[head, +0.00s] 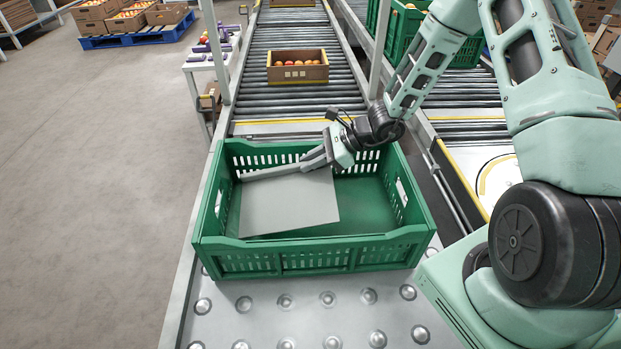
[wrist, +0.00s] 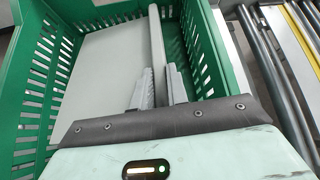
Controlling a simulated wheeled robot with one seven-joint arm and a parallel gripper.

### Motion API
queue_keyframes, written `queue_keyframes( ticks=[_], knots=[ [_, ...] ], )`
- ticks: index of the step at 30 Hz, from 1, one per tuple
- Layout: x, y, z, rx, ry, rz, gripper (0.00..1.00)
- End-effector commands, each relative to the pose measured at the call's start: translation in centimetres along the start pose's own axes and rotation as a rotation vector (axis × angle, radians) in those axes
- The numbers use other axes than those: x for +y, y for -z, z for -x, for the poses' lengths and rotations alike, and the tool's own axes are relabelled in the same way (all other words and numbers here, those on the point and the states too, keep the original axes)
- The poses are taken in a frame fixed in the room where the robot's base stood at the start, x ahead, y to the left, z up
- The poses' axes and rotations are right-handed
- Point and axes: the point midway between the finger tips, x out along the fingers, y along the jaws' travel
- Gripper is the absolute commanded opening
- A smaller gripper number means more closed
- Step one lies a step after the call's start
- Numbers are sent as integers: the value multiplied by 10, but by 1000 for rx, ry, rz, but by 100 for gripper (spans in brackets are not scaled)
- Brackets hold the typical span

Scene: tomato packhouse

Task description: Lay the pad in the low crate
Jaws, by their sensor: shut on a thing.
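The low crate (head: 312,258) is green with slotted walls and stands on the near end of the conveyor. The pad (head: 290,206) is a flat grey sheet with a thicker, rail-like far edge. It is inside the crate's walls, over the left and middle part of the floor. My gripper (head: 322,157) reaches in at the far side and is shut on the pad's thick edge. The wrist view shows this edge between the fingers (wrist: 160,78), with the pad (wrist: 108,66) and crate wall (wrist: 203,45) around. I cannot tell whether the pad touches the floor.
A cardboard box of tomatoes (head: 297,74) stands on the roller conveyor beyond the crate. Another green crate (head: 455,50) is at the upper right, behind my arm. A post (head: 215,50) and a small side table (head: 205,66) are at the left. The ball-studded plate (head: 300,312) in front is clear.

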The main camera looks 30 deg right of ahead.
Motion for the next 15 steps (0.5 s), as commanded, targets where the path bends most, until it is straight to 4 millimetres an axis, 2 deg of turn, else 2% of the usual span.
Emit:
queue_keyframes(
  ticks=[9,15],
  knots=[
    [5,29,-21,-1,-1,-2,0],
    [4,32,-22,-1,1,0,0]
  ],
)
